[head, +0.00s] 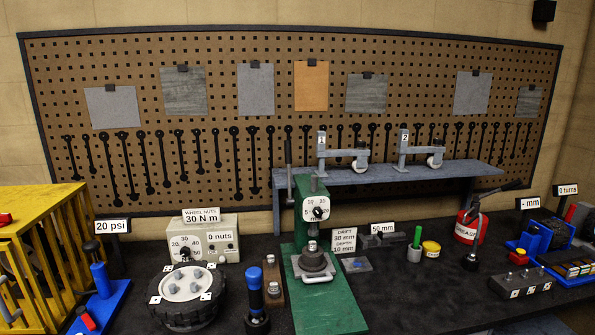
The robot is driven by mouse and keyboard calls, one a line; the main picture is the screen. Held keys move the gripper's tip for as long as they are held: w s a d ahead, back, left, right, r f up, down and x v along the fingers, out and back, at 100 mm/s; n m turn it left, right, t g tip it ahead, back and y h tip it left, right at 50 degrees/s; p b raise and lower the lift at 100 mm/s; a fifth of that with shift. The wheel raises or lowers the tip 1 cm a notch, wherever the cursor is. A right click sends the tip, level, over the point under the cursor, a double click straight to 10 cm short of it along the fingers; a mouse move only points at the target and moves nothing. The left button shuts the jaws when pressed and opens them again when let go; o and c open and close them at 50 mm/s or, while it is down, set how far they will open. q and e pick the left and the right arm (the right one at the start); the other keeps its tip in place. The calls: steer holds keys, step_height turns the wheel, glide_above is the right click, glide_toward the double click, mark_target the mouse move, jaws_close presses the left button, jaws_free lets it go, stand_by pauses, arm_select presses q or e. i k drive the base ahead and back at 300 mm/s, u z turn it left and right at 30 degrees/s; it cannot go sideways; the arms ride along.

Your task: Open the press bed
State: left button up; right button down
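The press is green, with an upright column (301,190) and a long green base (333,312) at the middle of the bench. A white dial (316,208) is on its head, and a dark ram points down below it. A pale press bed (316,277) with a rounded front edge or handle lies on the base under the ram. A dark stepped round part (314,260) sits on the bed. Whether the bed is slid in or partly out cannot be told. Neither of my grippers is in view.
A wheel (186,292) and a blue-topped black cylinder (255,301) stand left of the press. Dark bench in front of these is clear.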

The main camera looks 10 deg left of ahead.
mark_target(307, 265)
steer(key=z, duration=1)
steer(key=i, duration=1.1)
steer(key=u, duration=2.2)
